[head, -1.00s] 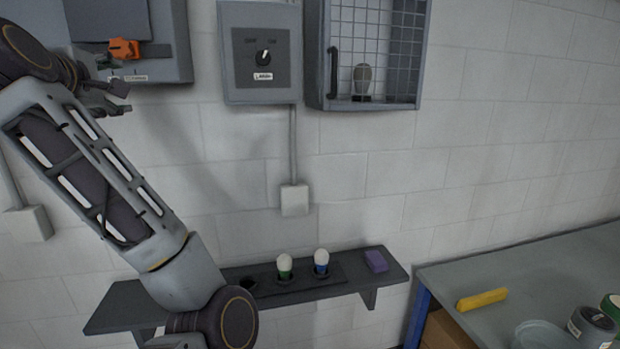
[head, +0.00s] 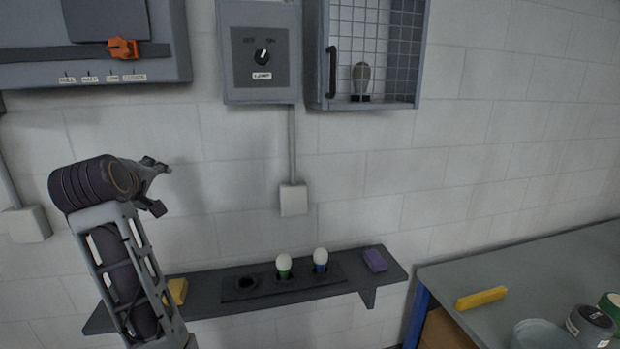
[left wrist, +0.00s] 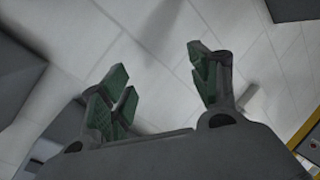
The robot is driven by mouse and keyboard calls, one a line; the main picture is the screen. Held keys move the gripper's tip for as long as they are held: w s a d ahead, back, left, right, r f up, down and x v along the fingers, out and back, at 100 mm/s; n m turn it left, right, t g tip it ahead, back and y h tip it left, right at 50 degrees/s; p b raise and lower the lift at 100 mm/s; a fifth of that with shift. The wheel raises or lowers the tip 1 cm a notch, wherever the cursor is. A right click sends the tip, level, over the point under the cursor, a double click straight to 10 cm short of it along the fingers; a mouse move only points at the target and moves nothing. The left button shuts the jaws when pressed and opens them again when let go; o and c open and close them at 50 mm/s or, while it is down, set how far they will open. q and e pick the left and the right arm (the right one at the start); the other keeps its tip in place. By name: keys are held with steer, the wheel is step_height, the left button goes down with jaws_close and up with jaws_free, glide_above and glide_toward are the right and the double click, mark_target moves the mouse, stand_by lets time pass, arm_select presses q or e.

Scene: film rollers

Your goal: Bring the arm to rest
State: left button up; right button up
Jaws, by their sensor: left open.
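My left arm rises from the bottom left of the head view. Its left gripper (head: 156,187) is in front of the white block wall, above the left end of the wall shelf. In the left wrist view its green-padded fingers (left wrist: 168,90) stand apart with nothing between them. The left gripper touches nothing that I can see. My right gripper is not in either view.
The dark shelf (head: 215,304) carries a green-based bulb (head: 284,267), a blue-based bulb (head: 320,260), a purple block (head: 375,260) and a yellow block (head: 177,291). Above are a switch box (head: 262,95), a mesh-front cabinet (head: 312,60) and a panel with an orange slider (head: 123,48). A workbench (head: 545,270) stands right.

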arm_select(q)
steer(key=s+d+f+m+g+h, duration=0.1)
steer(key=s+d+f+m, duration=0.15)
steer(key=f, duration=0.75)
steer(key=s+d+f+m+g, duration=0.2)
steer(key=s+f+m, duration=0.15)
steer(key=f, duration=0.55)
steer(key=s+d+f+m+g+h, duration=0.1)
steer(key=s+d+f+m, duration=0.15)
steer(key=f, duration=0.75)
steer(key=s+d+f+m+g+h, duration=0.1)
steer(key=s+d+f+m+g, duration=0.25)
steer(key=s+f, duration=0.6)
steer(key=s+d+f+m+g+h, duration=0.1)
steer(key=s+d+f+m+g, duration=0.15)
steer(key=s+f+m, duration=0.5)
steer(key=s+f+n+g+b, duration=0.1)
steer(key=s+f, duration=0.2)
steer(key=f, duration=1.5)
steer(key=s+f+n+b, duration=0.1)
steer(key=s+f, duration=0.2)
steer(key=f, duration=1.6)
steer(key=s+a+f+g+b, duration=0.1)
steer(key=s+a+f+b, duration=0.1)
steer(key=s+f, duration=1.9)
steer(key=shift+s+a+f, duration=0.25)
steer(key=shift+s+a, duration=0.2)
steer(key=shift+a, duration=0.2)
